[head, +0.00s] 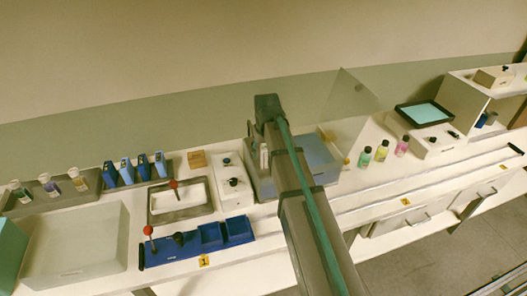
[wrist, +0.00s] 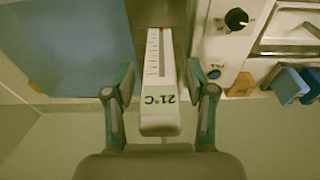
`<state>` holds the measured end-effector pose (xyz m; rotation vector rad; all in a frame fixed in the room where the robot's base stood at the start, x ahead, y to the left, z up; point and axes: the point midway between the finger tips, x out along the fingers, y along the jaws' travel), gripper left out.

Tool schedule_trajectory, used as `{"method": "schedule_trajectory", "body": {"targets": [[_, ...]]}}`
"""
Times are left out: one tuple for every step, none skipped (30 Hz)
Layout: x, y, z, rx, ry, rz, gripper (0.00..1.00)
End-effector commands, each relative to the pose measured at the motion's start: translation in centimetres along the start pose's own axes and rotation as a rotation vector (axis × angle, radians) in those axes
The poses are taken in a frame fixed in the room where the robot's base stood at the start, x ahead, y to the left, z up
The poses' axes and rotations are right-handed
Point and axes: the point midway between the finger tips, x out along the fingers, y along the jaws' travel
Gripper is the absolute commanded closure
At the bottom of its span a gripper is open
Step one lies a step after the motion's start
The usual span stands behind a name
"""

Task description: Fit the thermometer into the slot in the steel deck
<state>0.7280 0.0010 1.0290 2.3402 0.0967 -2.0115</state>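The thermometer (wrist: 161,103) is a white, flat stick with a scale, a red mark and an upside-down "21°C" label. In the wrist view it lies between the two fingers of my gripper (wrist: 160,75). The gripper is open, with a small gap visible on each side of the thermometer. In the head view a pale upright piece, likely the thermometer (head: 264,157), shows beside my arm, which hides the fingers. A grey metal deck (head: 158,215) with a white inset and a red-knobbed lever stands left of the arm. I cannot make out the slot.
Blue holders (head: 127,172) stand at the left. Small bottles (head: 382,151) stand at the right.

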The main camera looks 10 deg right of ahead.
Motion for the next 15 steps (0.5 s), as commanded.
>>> {"method": "schedule_trajectory", "body": {"targets": [[0.0, 0.0, 0.0, 0.0, 0.0, 0.0, 0.45], [0.0, 0.0, 0.0, 0.0, 0.0, 0.0, 0.45], [0.0, 0.0, 0.0, 0.0, 0.0, 0.0, 0.45], [0.0, 0.0, 0.0, 0.0, 0.0, 0.0, 0.45], [0.0, 0.0, 0.0, 0.0, 0.0, 0.0, 0.45], [-0.1, 0.0, 0.0, 0.0, 0.0, 0.0, 0.45], [-0.2, 0.0, 0.0, 0.0, 0.0, 0.0, 0.45], [-0.4, 0.0, -0.1, 0.0, 0.0, 0.0, 0.45], [-0.5, 0.0, -0.1, 0.0, 0.001, 0.0, 0.45], [-0.6, 0.0, -0.1, 0.0, 0.001, 0.0, 0.45], [-0.8, 0.0, -0.1, 0.0, 0.001, 0.0, 0.45], [-1.1, 0.0, -0.1, 0.0, 0.002, 0.0, 0.45], [-1.5, 0.0, -0.1, 0.0, 0.002, 0.0, 0.45], [-1.8, 0.0, -0.1, 0.0, 0.002, 0.0, 0.45], [-2.3, 0.0, -0.1, 0.0, 0.003, 0.0, 0.45]]}}
